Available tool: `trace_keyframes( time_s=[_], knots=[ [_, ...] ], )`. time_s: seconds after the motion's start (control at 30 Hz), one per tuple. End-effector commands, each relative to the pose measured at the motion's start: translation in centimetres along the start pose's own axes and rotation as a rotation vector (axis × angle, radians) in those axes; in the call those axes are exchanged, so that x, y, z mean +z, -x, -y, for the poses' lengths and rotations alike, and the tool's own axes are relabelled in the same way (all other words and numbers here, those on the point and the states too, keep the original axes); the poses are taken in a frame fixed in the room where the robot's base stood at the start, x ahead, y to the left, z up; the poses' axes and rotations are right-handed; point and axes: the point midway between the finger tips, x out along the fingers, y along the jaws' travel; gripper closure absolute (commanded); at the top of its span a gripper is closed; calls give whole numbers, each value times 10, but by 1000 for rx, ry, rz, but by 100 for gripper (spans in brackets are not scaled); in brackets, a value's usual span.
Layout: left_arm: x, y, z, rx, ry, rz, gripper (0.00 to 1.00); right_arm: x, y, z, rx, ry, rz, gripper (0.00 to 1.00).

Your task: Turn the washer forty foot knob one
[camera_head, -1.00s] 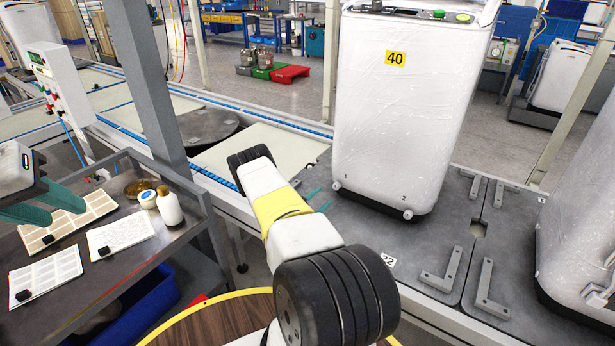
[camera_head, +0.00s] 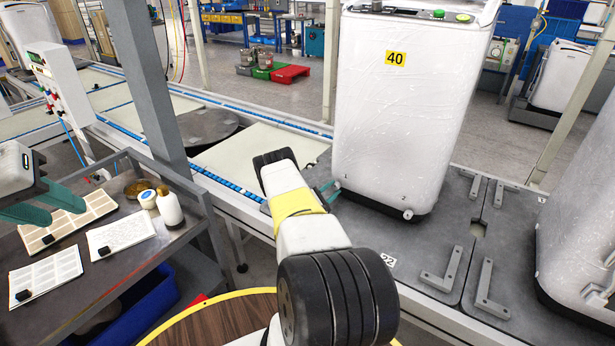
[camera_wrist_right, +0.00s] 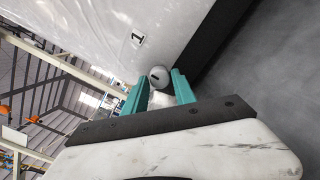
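The white, film-wrapped washer (camera_head: 405,110) with the yellow 40 label (camera_head: 396,58) stands upright on a dark plate. A small round knob (camera_wrist_right: 159,76) sits low on its face, beside a sticker marked 1 (camera_wrist_right: 138,39). In the head view knob one (camera_head: 337,184) is at the washer's lower left corner, and knob two (camera_head: 408,213) is at the lower right. My right gripper (camera_wrist_right: 161,79) is open, its teal fingertips on either side of knob one; contact is unclear. My left gripper (camera_head: 66,210) is open and empty above the bench at left.
A second wrapped washer (camera_head: 585,220) stands at the right edge. Metal L-shaped brackets (camera_head: 441,270) lie on the dark plate. A grey bench (camera_head: 140,250) at left holds trays, sheets and bottles. A round wooden top (camera_head: 215,325) is in front.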

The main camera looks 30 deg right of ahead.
Motion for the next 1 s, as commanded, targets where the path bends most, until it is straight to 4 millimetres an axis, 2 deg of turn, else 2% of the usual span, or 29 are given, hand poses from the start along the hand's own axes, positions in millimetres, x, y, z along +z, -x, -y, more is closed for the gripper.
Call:
trace_keyframes(
  time_s=[0.03,0.13,0.57,1.0],
  knots=[
    [0,0,0,0,0,0,64,0,0,0,0,0,0,80],
    [0,0,0,0,0,0,64,0,0,0,0,0,0,100],
    [0,0,0,0,0,0,64,0,1,0,7,63,4,100],
    [0,0,0,0,0,0,64,-1,1,0,34,412,26,100]
  ],
)
